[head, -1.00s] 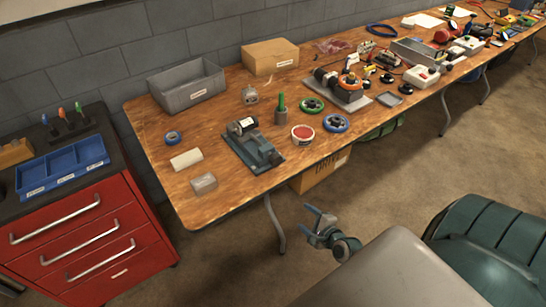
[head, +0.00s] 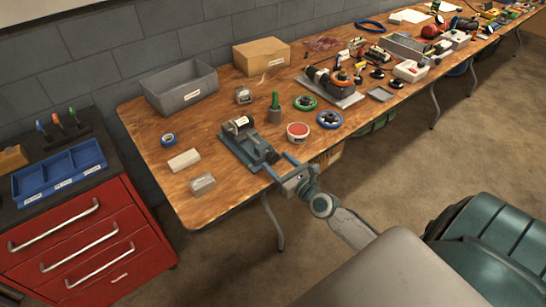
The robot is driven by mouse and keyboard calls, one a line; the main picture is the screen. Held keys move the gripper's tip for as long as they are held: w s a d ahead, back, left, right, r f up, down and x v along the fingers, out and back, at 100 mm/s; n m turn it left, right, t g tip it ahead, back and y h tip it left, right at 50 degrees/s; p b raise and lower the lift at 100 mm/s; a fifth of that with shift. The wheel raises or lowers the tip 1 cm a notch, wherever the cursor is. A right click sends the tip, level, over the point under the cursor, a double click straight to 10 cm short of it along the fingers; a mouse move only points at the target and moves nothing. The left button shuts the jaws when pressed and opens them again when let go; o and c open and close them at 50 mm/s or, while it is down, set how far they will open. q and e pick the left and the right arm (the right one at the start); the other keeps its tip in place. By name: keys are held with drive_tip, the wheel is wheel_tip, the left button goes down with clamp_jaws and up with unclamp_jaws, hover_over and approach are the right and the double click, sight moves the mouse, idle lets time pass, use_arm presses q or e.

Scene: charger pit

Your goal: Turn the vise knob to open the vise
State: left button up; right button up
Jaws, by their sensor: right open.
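A dark knob (head: 271,157) shows at the vise's front end, facing the bench edge. My right gripper (head: 277,164) is open at the bench edge, its two blue fingers pointing at the knob, one on either side of it in the picture. I cannot tell whether the fingers touch it. My left gripper is not in view.
A red-topped round tin (head: 298,131) and a blue ring (head: 329,119) lie right of the vise. A clear box (head: 202,183) and a white block (head: 184,160) lie left. A grey bin (head: 180,92) stands behind. A red drawer cabinet (head: 80,240) stands left of the bench.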

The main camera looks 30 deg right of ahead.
sight(275, 160)
drive_tip(key=shift+w+a, duration=0.1)
drive_tip(key=shift+w, duration=1.5)
drive_tip(key=c, duration=1)
drive_tip(key=shift+o, duration=0.2)
drive_tip(key=shift+n, duration=0.3)
